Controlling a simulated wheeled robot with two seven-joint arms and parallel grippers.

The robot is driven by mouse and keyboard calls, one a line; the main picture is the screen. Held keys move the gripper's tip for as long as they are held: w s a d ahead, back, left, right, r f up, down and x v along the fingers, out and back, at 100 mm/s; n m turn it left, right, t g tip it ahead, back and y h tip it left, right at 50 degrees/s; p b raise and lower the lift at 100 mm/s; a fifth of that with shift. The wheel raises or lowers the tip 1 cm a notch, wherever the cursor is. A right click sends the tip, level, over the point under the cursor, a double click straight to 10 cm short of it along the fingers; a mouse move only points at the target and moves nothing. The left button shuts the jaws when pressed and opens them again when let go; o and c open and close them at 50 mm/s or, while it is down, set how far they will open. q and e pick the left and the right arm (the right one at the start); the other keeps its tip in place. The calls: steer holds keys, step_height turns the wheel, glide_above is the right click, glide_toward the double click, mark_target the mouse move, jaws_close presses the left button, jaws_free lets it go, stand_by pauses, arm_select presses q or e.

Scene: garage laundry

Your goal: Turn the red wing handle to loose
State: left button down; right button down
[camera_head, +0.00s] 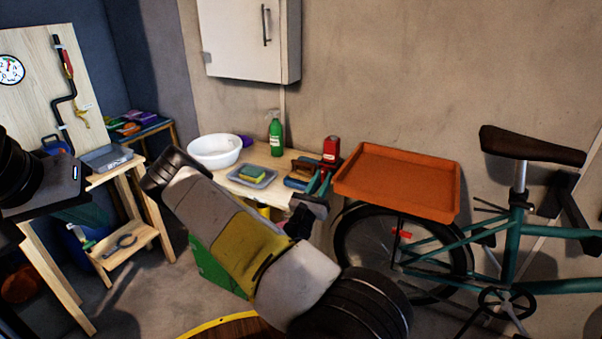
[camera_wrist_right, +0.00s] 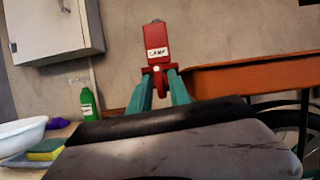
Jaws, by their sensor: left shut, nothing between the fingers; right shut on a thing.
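The red clamp block (camera_head: 331,148) stands at the right end of the wooden bench and carries a white label. In the right wrist view the labelled block (camera_wrist_right: 155,45) is upright, with the small red wing handle (camera_wrist_right: 158,77) below it. My right gripper (camera_head: 322,180) is shut on the red wing handle, its teal fingers (camera_wrist_right: 160,84) on either side of it. The handle's exact angle is hard to read, as the fingers cover part of it. My left gripper (camera_head: 92,216) is shut and empty at the far left, away from the clamp.
The orange tray (camera_head: 400,180) is close right of the clamp, with a teal bicycle (camera_head: 513,220) beyond. A white basin (camera_head: 214,151), green spray bottle (camera_head: 275,135) and sponge dish (camera_head: 251,176) stand on the bench. A wall cabinet (camera_head: 245,40) hangs above.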

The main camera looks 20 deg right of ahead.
steer(key=c, duration=1.5)
jaws_free()
steer(key=v, duration=0.8)
steer(key=shift+w, duration=0.1)
steer(key=shift+d, duration=0.1)
